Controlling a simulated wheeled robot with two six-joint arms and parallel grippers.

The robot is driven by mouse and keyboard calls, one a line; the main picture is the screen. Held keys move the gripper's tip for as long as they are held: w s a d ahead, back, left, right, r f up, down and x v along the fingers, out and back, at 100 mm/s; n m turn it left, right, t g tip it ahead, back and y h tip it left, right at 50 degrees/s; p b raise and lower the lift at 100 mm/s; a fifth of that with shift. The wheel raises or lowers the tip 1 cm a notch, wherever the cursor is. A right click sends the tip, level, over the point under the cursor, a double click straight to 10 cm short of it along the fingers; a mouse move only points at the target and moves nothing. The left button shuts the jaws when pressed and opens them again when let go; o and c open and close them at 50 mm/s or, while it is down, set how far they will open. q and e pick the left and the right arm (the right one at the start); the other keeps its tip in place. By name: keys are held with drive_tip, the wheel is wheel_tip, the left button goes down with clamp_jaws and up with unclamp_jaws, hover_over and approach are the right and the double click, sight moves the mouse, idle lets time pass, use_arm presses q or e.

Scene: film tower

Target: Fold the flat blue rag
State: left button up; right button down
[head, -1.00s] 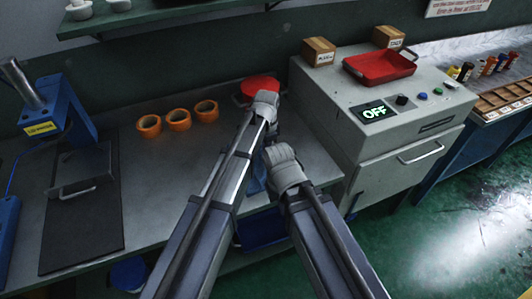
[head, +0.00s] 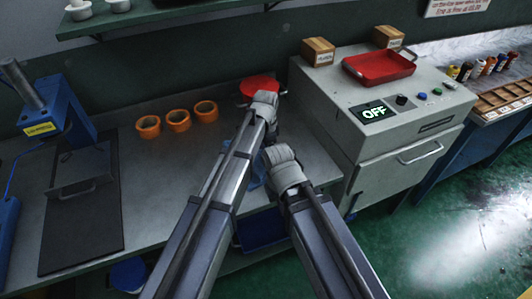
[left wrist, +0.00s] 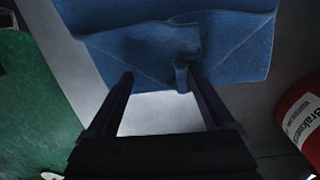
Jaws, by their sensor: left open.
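The blue rag (left wrist: 225,45) lies on the grey bench in the left wrist view, with creases and a bunched, raised bit near its lower edge. My left gripper (left wrist: 160,76) is open, its two fingers on either side of that bunched part. I cannot tell whether the fingers touch the cloth. In the head view my arms hide most of the rag; only a small patch of blue (head: 257,172) shows between them. My right arm reaches in close beside the left, but its gripper jaws are hidden behind its wrist.
A red can (left wrist: 302,118) stands to the right of the rag in the left wrist view. Three orange rings (head: 178,121) lie on the bench (head: 165,180). A grey machine (head: 375,150) reading OFF, with a red tray (head: 379,67) on top, stands to the right.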

use_arm(q)
drive_tip(key=shift+o, duration=0.8)
